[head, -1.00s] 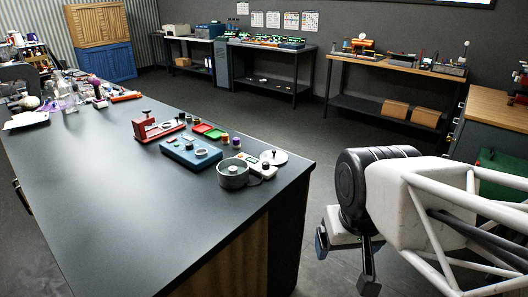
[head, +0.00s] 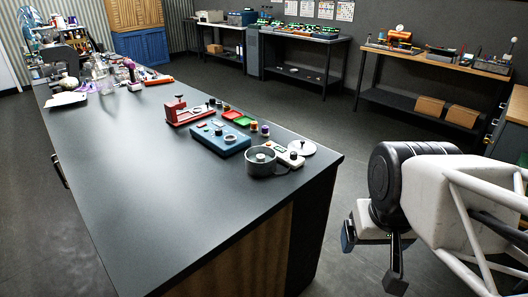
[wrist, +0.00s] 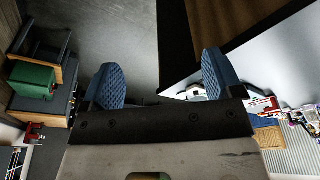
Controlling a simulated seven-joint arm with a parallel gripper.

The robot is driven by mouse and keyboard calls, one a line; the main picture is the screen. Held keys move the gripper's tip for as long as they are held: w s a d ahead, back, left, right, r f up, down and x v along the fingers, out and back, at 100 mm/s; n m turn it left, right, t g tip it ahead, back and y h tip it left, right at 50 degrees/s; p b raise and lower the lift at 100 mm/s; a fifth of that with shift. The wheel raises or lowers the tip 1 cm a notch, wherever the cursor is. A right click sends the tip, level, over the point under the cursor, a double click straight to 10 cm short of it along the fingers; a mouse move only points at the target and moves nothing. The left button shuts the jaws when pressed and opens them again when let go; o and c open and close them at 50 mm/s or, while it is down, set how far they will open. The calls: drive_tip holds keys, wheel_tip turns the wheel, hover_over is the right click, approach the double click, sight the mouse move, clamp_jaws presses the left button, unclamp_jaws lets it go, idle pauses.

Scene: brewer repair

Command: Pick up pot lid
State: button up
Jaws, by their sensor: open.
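The pot lid (head: 302,147) is a pale round disc with a small dark knob. It lies near the right edge of the dark worktop (head: 150,190), beside the round grey pot (head: 262,161). My gripper (head: 371,258) is open and empty, off the table's right side and apart from the lid, in front of it and lower in the picture. In the wrist view its two blue-padded fingers (wrist: 160,78) stand wide apart with nothing between them. A pale object shows by the right finger there; I cannot tell whether it is the lid.
A white control box (head: 283,151) touches or nearly touches the lid's left side. A blue device (head: 220,139), red press (head: 188,112) and small coloured trays stand further left. The front of the worktop is bare. Open floor lies between this table and the back benches (head: 440,68).

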drive_tip(key=shift+c, duration=0.2)
drive_tip(key=c, duration=0.6)
drive_tip(key=w+r, duration=0.2)
drive_tip(key=w, duration=0.5)
drive_tip(key=w+r, duration=0.3)
drive_tip(key=w, duration=0.5)
drive_tip(key=g, duration=0.3)
hover_over(302, 141)
wheel_tip(302, 141, down, 15)
drive_tip(key=shift+s+d+f, duration=0.1)
drive_tip(key=shift+s+d, duration=0.05)
drive_tip(key=shift+w+f, duration=0.2)
drive_tip(key=shift+w, duration=0.1)
